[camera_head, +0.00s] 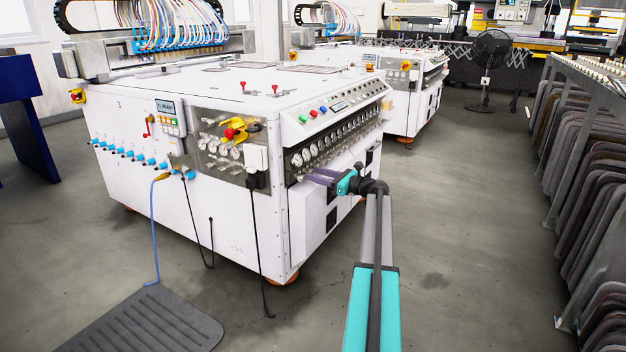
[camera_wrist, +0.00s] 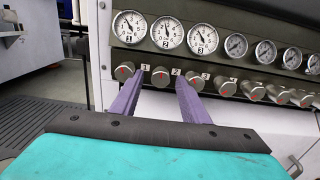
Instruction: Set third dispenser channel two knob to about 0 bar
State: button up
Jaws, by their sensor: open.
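The dispenser panel (camera_head: 338,140) is on the side of the white machine, with a row of gauges above a row of knobs. In the wrist view, the channel two knob (camera_wrist: 160,76) is a grey metal cylinder with a red mark, beside the label 2. Its gauge (camera_wrist: 167,33) is above it; the needle points roughly upward, but the value is too small to read. My gripper (camera_wrist: 159,80) is open, with its purple fingers either side of this knob in the picture. I cannot tell whether they touch it. My gripper also shows at the panel in the head view (camera_head: 318,175).
The knob of channel one (camera_wrist: 123,72) and the knob of channel three (camera_wrist: 194,81) sit close on either side. A yellow and red switch (camera_head: 236,130) and hanging cables are on the adjacent face. Open floor (camera_head: 440,220) lies right of the machine, before a rack of dark panels (camera_head: 590,190).

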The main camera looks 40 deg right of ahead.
jog(key=shift+w+a, duration=0.1)
jog(key=shift+w, duration=0.25)
jog(key=c, duration=1)
jog(key=shift+o, duration=0.3)
jog(key=shift+s+a+f, duration=0.1)
jog(key=shift+s+a, duration=0.1)
jog(key=shift+a, duration=0.3)
jog(key=shift+w+d, duration=0.2)
jog(key=shift+d, duration=0.15)
grip_shut()
